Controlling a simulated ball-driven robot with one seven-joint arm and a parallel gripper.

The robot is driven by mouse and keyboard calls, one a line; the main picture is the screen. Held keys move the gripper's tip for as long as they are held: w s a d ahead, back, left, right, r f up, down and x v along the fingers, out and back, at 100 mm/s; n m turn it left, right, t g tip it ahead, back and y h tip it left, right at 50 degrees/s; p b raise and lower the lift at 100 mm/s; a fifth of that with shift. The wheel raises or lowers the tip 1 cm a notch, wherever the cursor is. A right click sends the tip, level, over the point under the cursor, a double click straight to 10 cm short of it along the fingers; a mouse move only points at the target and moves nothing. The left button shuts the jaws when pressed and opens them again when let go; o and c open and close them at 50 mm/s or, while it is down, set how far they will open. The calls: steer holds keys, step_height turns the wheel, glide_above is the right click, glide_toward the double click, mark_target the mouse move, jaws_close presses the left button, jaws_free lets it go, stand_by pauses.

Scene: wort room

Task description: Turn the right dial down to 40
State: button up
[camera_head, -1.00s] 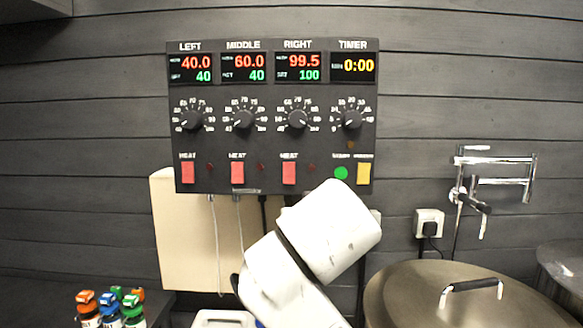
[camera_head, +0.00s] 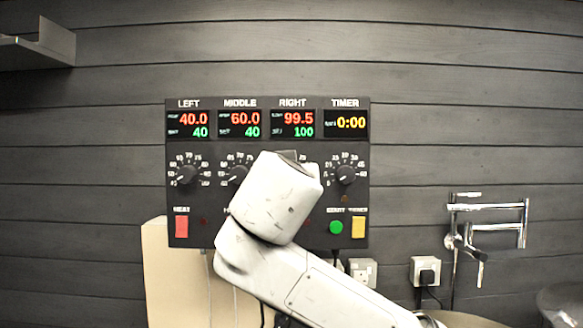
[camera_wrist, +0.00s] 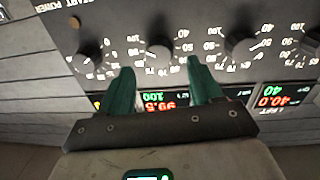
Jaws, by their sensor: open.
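The control panel (camera_head: 270,145) hangs on the wall. Its right display (camera_head: 292,124) reads 99.5 in red above a green set value of 100. In the head view my arm covers the right dial and my gripper. In the wrist view, which is upside down, the right dial (camera_wrist: 158,48) is a dark knob with white scale marks. My gripper (camera_wrist: 160,72) is open, with its two green fingers spread and pointing at the panel. The dial lies just beyond the fingertips, between their lines. Nothing is held, and I cannot tell any contact.
The middle dial (camera_wrist: 238,46) and timer dial (camera_wrist: 86,62) flank the right dial. A green button (camera_head: 336,227) and yellow switch (camera_head: 359,227) sit at the panel's lower right. The left display (camera_head: 188,125) reads 40.0 over 40. A metal tap (camera_head: 487,228) is on the wall to the right.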

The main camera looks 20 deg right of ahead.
steer(key=shift+p+x, duration=0.5)
steer(key=shift+x, duration=1.5)
steer(key=shift+f, duration=0.1)
steer(key=c, duration=1)
steer(key=shift+f+n+b, duration=0.1)
steer(key=shift+n+b, duration=0.2)
steer(key=shift+b, duration=0.15)
steer(key=shift+c, duration=0.2)
